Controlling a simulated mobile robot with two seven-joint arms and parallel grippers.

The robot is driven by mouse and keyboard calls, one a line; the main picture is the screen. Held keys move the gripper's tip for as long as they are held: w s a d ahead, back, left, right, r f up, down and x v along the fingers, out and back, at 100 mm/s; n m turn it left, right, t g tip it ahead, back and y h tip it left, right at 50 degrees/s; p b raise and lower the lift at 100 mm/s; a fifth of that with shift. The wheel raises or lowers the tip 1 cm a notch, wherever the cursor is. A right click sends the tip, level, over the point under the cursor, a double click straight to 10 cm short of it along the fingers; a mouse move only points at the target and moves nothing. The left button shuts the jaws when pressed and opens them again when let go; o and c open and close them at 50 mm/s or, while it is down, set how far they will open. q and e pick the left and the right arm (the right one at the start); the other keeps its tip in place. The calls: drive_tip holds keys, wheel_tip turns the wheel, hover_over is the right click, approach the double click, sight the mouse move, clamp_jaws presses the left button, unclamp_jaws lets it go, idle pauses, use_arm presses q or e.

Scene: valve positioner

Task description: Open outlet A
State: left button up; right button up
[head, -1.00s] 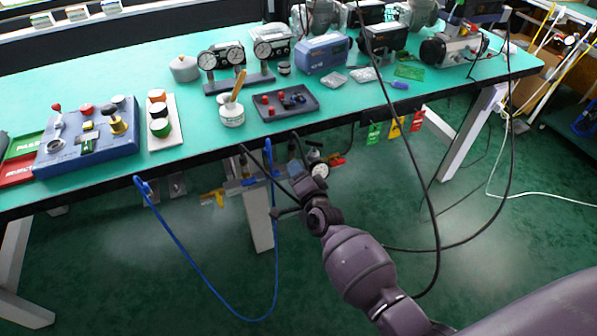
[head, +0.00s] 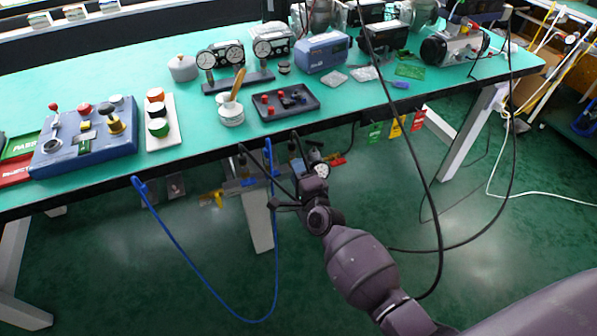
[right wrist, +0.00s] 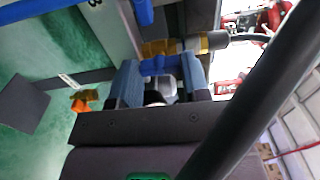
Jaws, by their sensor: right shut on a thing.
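My right gripper (right wrist: 162,76) is shut on a blue handle (right wrist: 160,64) beside a brass fitting (right wrist: 156,48) in the right wrist view. The handle lies between the two grey-blue fingers. In the head view my right gripper (head: 278,203) is below the table's front edge, by the fittings (head: 245,183) under it. My own wrist partly hides that spot there. I cannot read which outlet is labelled A. My left gripper is out of view.
A blue hose (head: 183,262) and black cables (head: 436,225) hang below the green table (head: 95,88). A round gauge (head: 320,170) is close to my right wrist. A table leg (head: 258,222) stands behind. A blue control box (head: 60,160) stands on the table.

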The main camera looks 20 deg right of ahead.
drive_tip(key=o, duration=0.6)
drive_tip(key=shift+o, duration=0.2)
drive_tip(key=shift+s, duration=0.1)
drive_tip(key=s+p, duration=0.1)
drive_tip(key=s, duration=0.9)
drive_tip(key=shift+s+d, duration=0.15)
drive_tip(key=shift+s, duration=0.15)
